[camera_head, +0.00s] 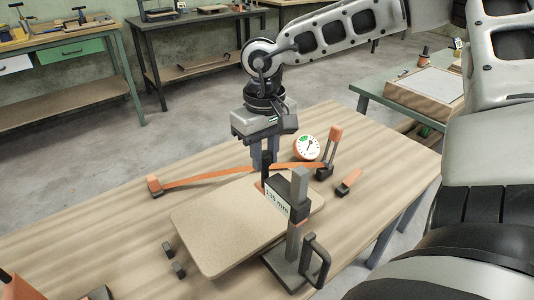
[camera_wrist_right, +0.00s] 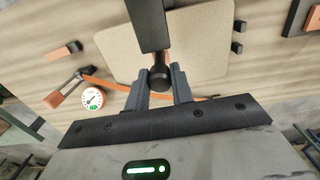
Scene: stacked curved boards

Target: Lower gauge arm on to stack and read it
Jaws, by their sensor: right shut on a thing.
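The stack of boards (camera_head: 215,235) lies on the wooden table, its broad tan top facing up. It also shows in the wrist view (camera_wrist_right: 205,40). The gauge stands at its near right edge, with a grey post (camera_head: 294,240), a dark base and a black arm bearing a "135 mm" label (camera_head: 277,200). In the wrist view the dark arm (camera_wrist_right: 148,22) reaches over the board to a black knob (camera_wrist_right: 159,77). My right gripper (camera_head: 265,158) is shut on this knob, a finger on each side. Whether the arm touches the stack cannot be told. My left gripper is not in view.
An orange strap (camera_head: 205,180) runs behind the board between an end block (camera_head: 154,185) and an upright orange lever (camera_head: 334,138). A round dial (camera_head: 307,147) stands near it. Small dark blocks (camera_head: 178,270) lie left of the board. The table's left side is mostly clear.

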